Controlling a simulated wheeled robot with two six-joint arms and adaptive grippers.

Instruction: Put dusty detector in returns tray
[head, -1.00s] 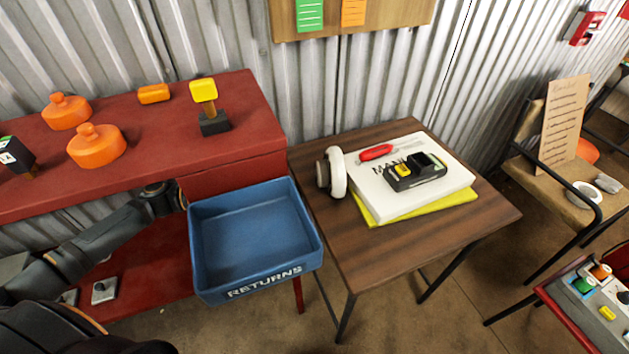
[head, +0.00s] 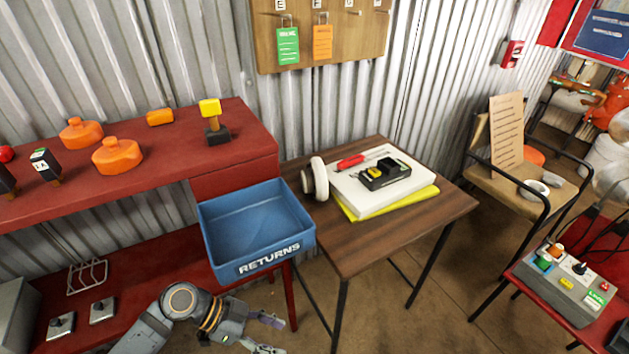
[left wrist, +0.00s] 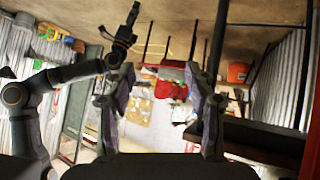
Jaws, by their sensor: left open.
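The blue returns tray (head: 258,226), labelled RETURNS, is at the front of the red bench, left of the wooden table; its inside looks empty. A round white and grey detector-like piece (head: 316,179) stands on edge at the table's left side. I cannot tell whether it is dusty. My left gripper (head: 268,334) is open and empty, low in front of and below the tray. Its two fingers (left wrist: 166,105) also show apart in the left wrist view. My other arm's gripper (left wrist: 126,30) shows small in that view; its jaws are unclear.
The wooden table (head: 405,215) also holds a white slab (head: 350,200), a yellow sheet and a black-yellow device (head: 386,173). Orange pieces (head: 118,154) sit on the red bench (head: 60,185). Floor between is clear.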

